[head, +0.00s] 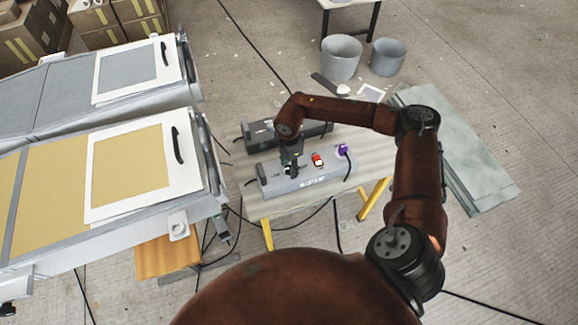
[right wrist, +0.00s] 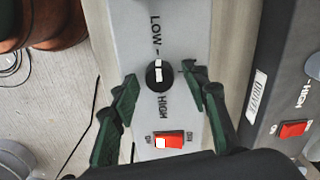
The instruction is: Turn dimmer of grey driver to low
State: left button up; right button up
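The grey driver (head: 318,184) is a long box lying on a small bench. Its dimmer is a round black knob (right wrist: 155,82) with a white mark, between the printed words LOW and HIGH, in the right wrist view. The mark lies along the LOW–HIGH line; I cannot tell which end it points to. A red rocker switch (right wrist: 168,141) sits beyond HIGH. My right gripper (right wrist: 158,79) is open, with one green finger on each side of the knob and gaps to it. In the head view the gripper (head: 289,167) hides the knob. My left gripper is not in view.
A dark driver (head: 259,135) with its own red switch (right wrist: 292,129) lies beside the grey one. A purple plug (head: 343,150) with a black cable is at the grey driver's right end. Moulds (head: 48,190) stand left; grey buckets (head: 341,58) stand behind.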

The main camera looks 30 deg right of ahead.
aim_at(289, 168)
notch_tip(289, 168, up, 12)
dwell(0.7)
dwell(0.4)
